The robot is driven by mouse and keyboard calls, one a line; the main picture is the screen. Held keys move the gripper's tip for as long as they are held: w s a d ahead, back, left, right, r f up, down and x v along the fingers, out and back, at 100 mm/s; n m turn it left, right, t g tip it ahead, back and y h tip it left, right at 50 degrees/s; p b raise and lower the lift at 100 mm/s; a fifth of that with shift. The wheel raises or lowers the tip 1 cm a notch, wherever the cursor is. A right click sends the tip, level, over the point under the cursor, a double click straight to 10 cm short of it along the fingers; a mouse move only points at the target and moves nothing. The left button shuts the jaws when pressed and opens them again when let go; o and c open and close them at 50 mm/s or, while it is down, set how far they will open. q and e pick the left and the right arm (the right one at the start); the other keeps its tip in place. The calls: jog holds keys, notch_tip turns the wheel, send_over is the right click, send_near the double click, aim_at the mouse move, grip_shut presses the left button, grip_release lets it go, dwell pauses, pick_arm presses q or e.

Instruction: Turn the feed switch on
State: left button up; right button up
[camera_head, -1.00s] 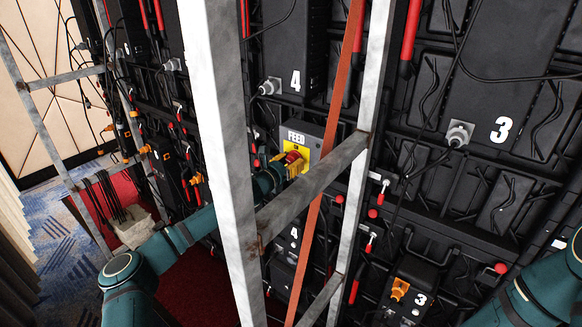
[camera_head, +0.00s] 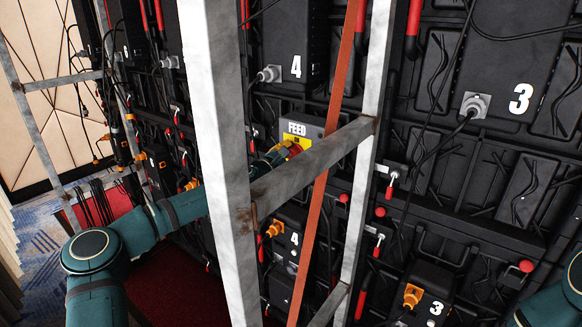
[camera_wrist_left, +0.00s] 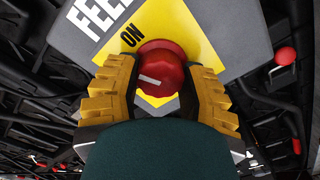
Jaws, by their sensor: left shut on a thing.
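The feed switch is a red round knob (camera_wrist_left: 172,62) on a yellow plate (camera_wrist_left: 180,18) marked ON, under a FEED label. In the wrist view the knob's white line lies nearly level, pointing left, not straight at ON. My left gripper (camera_wrist_left: 162,74) has its yellow fingers on both sides of the knob, shut on it. In the head view the grey FEED box (camera_head: 318,131) is upright on the black wall, and my left gripper (camera_head: 289,149) reaches it from the left. The metal crossbar partly hides the knob and fingers there. My right gripper is out of view.
A metal frame post (camera_head: 218,130) and crossbar (camera_head: 320,157) stand close in front of the FEED box. An orange-brown strap (camera_head: 318,200) hangs behind the crossbar. Black cables and orange plugs (camera_head: 413,295) are on the wall panels.

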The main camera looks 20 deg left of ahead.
pick_arm(q)
jog(key=m+b, duration=0.3)
jog(key=shift+r+m+b, duration=0.1)
jog(key=shift+m+b, duration=0.75)
jog(key=shift+m, duration=0.15)
jog(key=o, duration=1.2)
jog(key=v, duration=1.2)
